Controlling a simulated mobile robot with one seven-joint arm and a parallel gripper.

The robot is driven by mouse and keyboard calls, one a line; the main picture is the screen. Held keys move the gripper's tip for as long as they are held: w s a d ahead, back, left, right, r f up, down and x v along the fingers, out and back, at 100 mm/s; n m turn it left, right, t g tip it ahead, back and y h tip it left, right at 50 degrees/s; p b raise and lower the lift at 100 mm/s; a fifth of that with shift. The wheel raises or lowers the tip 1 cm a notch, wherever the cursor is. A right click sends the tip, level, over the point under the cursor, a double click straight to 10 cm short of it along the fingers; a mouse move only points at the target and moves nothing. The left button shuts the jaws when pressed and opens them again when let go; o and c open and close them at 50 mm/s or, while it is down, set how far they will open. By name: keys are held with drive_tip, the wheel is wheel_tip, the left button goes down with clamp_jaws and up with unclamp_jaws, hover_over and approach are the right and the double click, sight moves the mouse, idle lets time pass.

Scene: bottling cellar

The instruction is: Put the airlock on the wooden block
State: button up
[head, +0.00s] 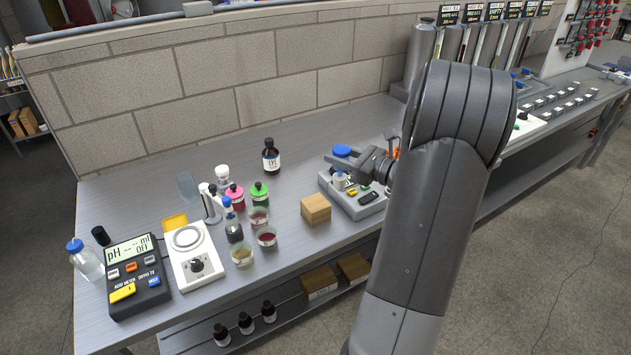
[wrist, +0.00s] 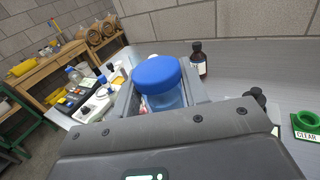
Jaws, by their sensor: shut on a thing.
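The wooden block (head: 315,209) stands on the grey bench in the head view, with a clear flat top. My gripper (head: 345,159) is to the right of the block and farther back, above a grey device. It is shut on a clear cylinder with a blue cap, which I take to be the airlock (head: 341,150). In the wrist view the airlock (wrist: 158,82) stands between the two fingers (wrist: 163,98), its blue cap above them. The lower part of the airlock is hidden by my gripper. I cannot make out the block in the wrist view.
The grey device (head: 352,200) stands right of the block. Small glasses with samples (head: 266,238) and dropper bottles (head: 260,193) stand to its left. A dark bottle (head: 271,156) is behind it. The bench just in front of the block is bare.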

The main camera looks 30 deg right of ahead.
drive_tip(key=w+a+f, duration=0.4)
drive_tip(key=w+f, duration=0.1)
drive_tip(key=f, duration=0.3)
drive_tip(key=shift+w, duration=0.35)
drive_tip(key=shift+f, duration=0.2)
drive_tip(key=o, duration=1.2)
drive_tip(key=shift+o, duration=0.2)
